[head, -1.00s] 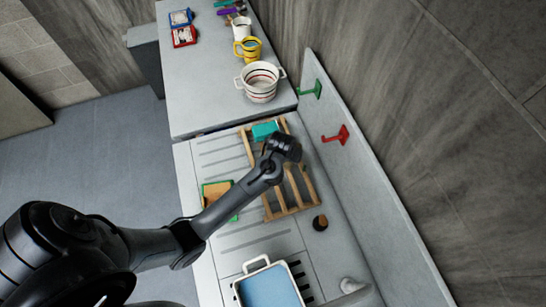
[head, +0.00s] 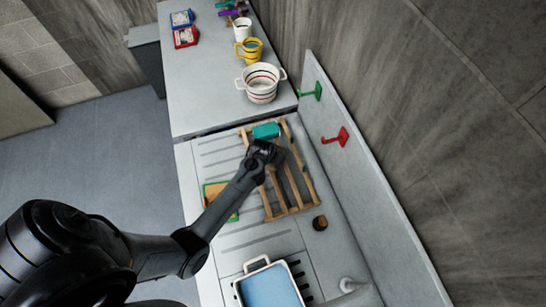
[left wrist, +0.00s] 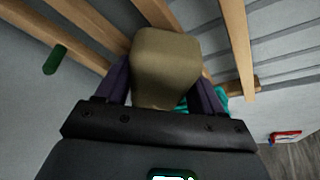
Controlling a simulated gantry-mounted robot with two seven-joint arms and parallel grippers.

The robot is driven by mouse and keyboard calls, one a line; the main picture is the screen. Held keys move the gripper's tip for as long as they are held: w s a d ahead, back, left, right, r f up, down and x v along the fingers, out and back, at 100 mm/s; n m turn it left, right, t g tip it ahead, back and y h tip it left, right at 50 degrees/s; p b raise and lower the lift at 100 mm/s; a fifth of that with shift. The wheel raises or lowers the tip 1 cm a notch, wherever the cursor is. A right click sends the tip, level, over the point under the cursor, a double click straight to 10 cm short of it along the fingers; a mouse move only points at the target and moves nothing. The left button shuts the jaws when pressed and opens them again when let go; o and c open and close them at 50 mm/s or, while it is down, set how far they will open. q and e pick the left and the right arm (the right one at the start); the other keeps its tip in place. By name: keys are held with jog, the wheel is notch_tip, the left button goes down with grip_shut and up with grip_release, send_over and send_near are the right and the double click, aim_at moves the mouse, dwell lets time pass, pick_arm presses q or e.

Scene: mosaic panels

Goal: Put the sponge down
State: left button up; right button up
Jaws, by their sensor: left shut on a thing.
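A tan, block-like sponge (left wrist: 166,62) is between the dark purple fingers of my left gripper (left wrist: 163,88) in the left wrist view. The fingers are shut on its two sides. In the head view my left wrist is above the wooden slatted rack (head: 290,209), near its left rail; the fingers and the held sponge are hidden beneath it. The wrist view shows rack slats (left wrist: 237,45) beyond the sponge. I cannot tell whether the sponge touches the rack. My right gripper is not in view.
A teal block (head: 266,131) lies at the rack's far end. A green-edged brown item (head: 216,194) is left of the rack, and a small dark round object (head: 320,222) is right. A blue-filled basin (head: 270,288) is nearer. A striped pot (head: 261,84) stands farther back.

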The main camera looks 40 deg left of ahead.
pick_arm(q)
jog(key=shift+f, duration=0.55)
jog(key=o, duration=0.9)
jog(key=shift+o, duration=0.2)
jog(key=shift+r, duration=0.15)
jog(key=shift+r, duration=0.65)
jog(key=v, duration=1.1)
jog(key=s+d+r+m, duration=0.2)
jog(key=s+d+r, duration=0.1)
jog(key=s, duration=0.6)
jog(key=s+d+r+m+h, duration=0.1)
jog(key=s+d+r+m, duration=0.2)
jog(key=s+d, duration=0.3)
jog(key=s+r, duration=0.1)
jog(key=s, duration=0.3)
jog(key=shift+s+d+g, duration=0.2)
jog(key=shift+s+g, duration=0.05)
jog(key=shift+g, duration=0.15)
jog(key=shift+r, duration=0.2)
